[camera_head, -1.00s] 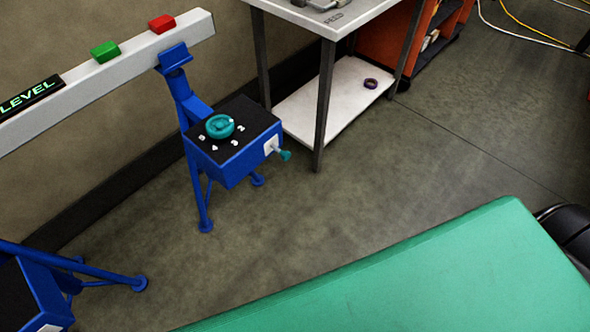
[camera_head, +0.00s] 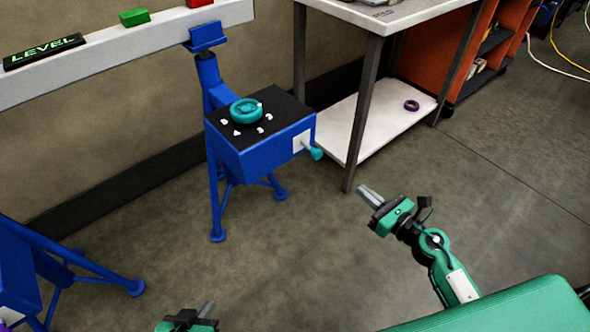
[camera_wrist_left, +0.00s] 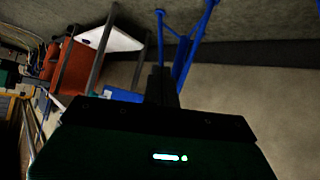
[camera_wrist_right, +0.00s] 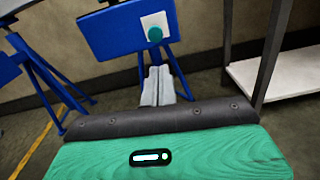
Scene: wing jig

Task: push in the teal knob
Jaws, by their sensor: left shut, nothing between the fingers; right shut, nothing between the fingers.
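The teal knob (camera_head: 317,153) sticks out from a white plate (camera_head: 302,141) on the side of the blue jig stand (camera_head: 262,156). It also shows in the right wrist view (camera_wrist_right: 155,34), above the fingertips. A teal handwheel (camera_head: 246,111) lies on the stand's black top. My right gripper (camera_head: 368,194) is shut and empty, below and to the right of the knob, apart from it. My left gripper (camera_head: 206,309) is shut and empty at the bottom edge of the head view, well below the stand. The left wrist view is dark and does not show the knob.
A white-topped table with a lower shelf (camera_head: 390,125) stands right behind the stand; its front leg (camera_head: 361,115) is near the knob. A white beam (camera_head: 130,42) runs along the wall. Another blue stand (camera_head: 20,275) is at left. The floor before the knob is clear.

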